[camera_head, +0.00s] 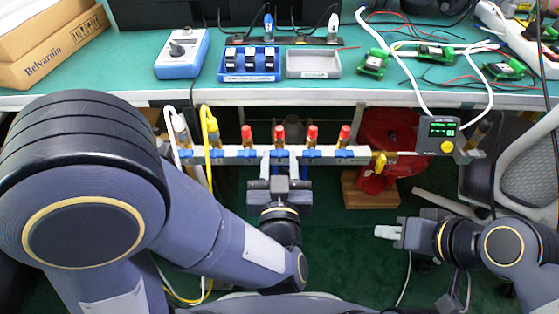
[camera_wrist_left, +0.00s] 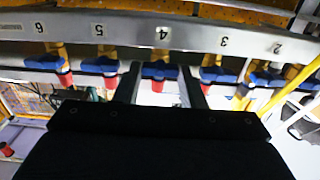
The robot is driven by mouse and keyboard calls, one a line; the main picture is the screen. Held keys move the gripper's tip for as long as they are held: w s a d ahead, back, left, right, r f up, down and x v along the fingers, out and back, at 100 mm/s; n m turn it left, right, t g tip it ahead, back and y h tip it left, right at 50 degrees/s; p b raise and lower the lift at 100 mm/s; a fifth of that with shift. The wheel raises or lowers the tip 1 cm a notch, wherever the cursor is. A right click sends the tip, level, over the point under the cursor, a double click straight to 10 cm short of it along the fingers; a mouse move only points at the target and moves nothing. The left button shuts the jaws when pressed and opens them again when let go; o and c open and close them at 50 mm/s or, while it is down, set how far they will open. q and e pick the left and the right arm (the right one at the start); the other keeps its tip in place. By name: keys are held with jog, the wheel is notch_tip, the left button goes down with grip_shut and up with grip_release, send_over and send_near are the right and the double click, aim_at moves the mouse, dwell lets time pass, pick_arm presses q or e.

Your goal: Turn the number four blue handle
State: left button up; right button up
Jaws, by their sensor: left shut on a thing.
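A pale manifold bar (camera_head: 230,154) runs across below the bench edge, with a row of blue handles and mostly red-capped valves. In the left wrist view its numbers read upside down, with the 4 in the middle. The number four blue handle (camera_wrist_left: 160,71) lies crosswise along the bar, under the 4, between the two fingers of my left gripper (camera_wrist_left: 160,87). In the head view my left gripper (camera_head: 280,164) reaches up to the bar and is shut on this handle (camera_head: 281,154). My right gripper (camera_head: 388,232) is off to the right, away from the bar; its finger gap is unclear.
Neighbouring blue handles (camera_head: 248,154) (camera_head: 312,154) sit close on both sides. A gauge with a display (camera_head: 441,134) is at the bar's right end, beside a yellow valve (camera_head: 380,162). The green bench (camera_head: 205,95) is above. A red reel (camera_head: 385,135) stands behind, and a chair (camera_head: 525,175) at right.

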pick_arm(q)
jog(key=m+p, duration=0.3)
jog(key=shift+r, duration=0.15)
jog(key=m+p, duration=0.4)
jog(key=m, duration=0.1)
jog(key=shift+m, duration=0.3)
jog(key=m+p, duration=0.4)
jog(key=m, duration=0.1)
jog(key=shift+f+m+p, duration=0.15)
jog(key=shift+m+p, duration=0.6)
jog(key=shift+m, duration=0.3)
jog(key=shift+f+m+p, duration=0.1)
jog(key=shift+m+p, duration=0.6)
jog(key=shift+m, duration=0.35)
jog(key=o, duration=1)
jog(key=shift+c, duration=0.2)
jog(key=shift+s+d, duration=0.1)
